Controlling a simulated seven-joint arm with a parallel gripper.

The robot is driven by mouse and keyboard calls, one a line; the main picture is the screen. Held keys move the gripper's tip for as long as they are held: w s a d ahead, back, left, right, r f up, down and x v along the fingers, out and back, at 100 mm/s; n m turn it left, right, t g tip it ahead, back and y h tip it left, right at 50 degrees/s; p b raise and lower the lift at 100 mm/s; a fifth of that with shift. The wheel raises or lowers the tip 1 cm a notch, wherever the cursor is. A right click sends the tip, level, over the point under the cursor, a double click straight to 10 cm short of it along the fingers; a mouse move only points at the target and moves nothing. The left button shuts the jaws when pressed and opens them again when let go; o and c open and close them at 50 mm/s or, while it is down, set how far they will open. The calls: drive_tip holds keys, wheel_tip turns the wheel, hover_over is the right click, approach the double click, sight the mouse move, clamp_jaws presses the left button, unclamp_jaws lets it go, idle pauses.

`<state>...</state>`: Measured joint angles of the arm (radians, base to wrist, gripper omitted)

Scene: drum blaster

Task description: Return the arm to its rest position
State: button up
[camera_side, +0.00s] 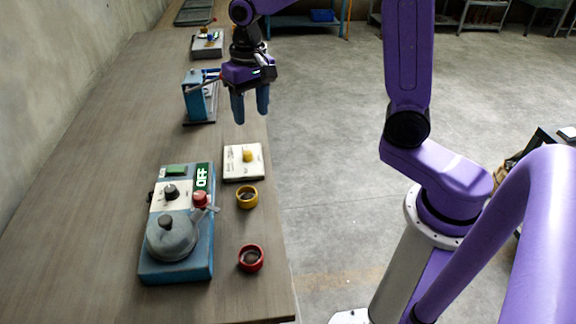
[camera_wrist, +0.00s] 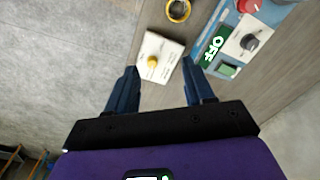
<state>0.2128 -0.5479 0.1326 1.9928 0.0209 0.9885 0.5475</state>
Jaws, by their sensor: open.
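My gripper (camera_side: 250,103) hangs above the right edge of the bench (camera_side: 95,150), fingers pointing down. It is open and empty, and its two blue fingers stand apart. In the wrist view my gripper (camera_wrist: 163,85) has nothing between its fingertips. A white plate with a yellow knob (camera_side: 243,162) lies on the bench below and nearer the side camera. The plate also shows beyond the fingertips in the wrist view (camera_wrist: 158,58). The blue drum blaster box (camera_side: 180,262) carries a grey domed part, a black knob, a red part and a green "OFF" sign.
A yellow ring (camera_side: 247,197) and a red ring (camera_side: 251,258) sit right of the blue box. A blue stand (camera_side: 196,100) is left of my gripper. A smaller device (camera_side: 207,46) is farther back. A wall runs along the left; open floor lies right.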

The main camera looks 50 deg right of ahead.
drive_tip(key=s+d+n, duration=0.1)
drive_tip(key=s+n, duration=0.6)
drive_tip(key=s, duration=0.6)
drive_tip(key=s+d+f+n, duration=0.1)
drive_tip(key=s+n, duration=0.7)
drive_tip(key=s, duration=0.5)
drive_tip(key=shift+d+f, duration=0.25)
drive_tip(key=shift+f, duration=0.05)
